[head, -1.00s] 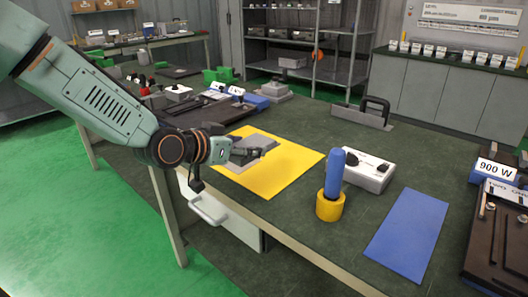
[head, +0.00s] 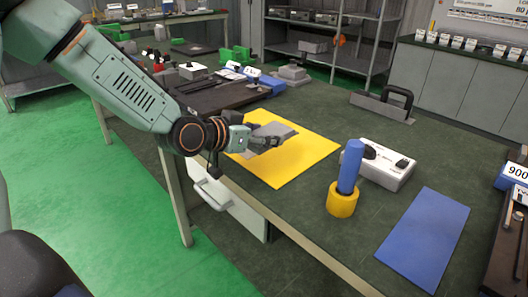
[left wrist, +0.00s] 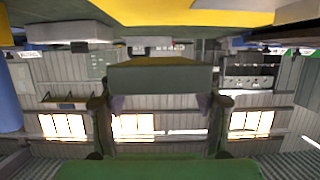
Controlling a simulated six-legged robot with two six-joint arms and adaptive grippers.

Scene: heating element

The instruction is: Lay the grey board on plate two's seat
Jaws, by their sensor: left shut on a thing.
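The grey board (head: 277,130) shows at the far left part of the yellow mat (head: 310,150), partly hidden by my gripper. My left gripper (head: 268,143) comes in from the left and is shut on the board near its front edge. In the left wrist view the board (left wrist: 160,78) shows as a grey slab between the fingers, with the yellow mat (left wrist: 200,18) across the top of that picture. I cannot tell whether the board touches the mat or is just above it. Plate two's seat cannot be made out. My right gripper is not in view.
A blue cylinder stands in a yellow ring (head: 341,202) beside a grey-white switch box (head: 385,165). A blue mat (head: 425,240) lies at the right. A black-handled grey tool (head: 385,106) stands behind. A dark tray (head: 215,93) lies at the left. The bench middle is clear.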

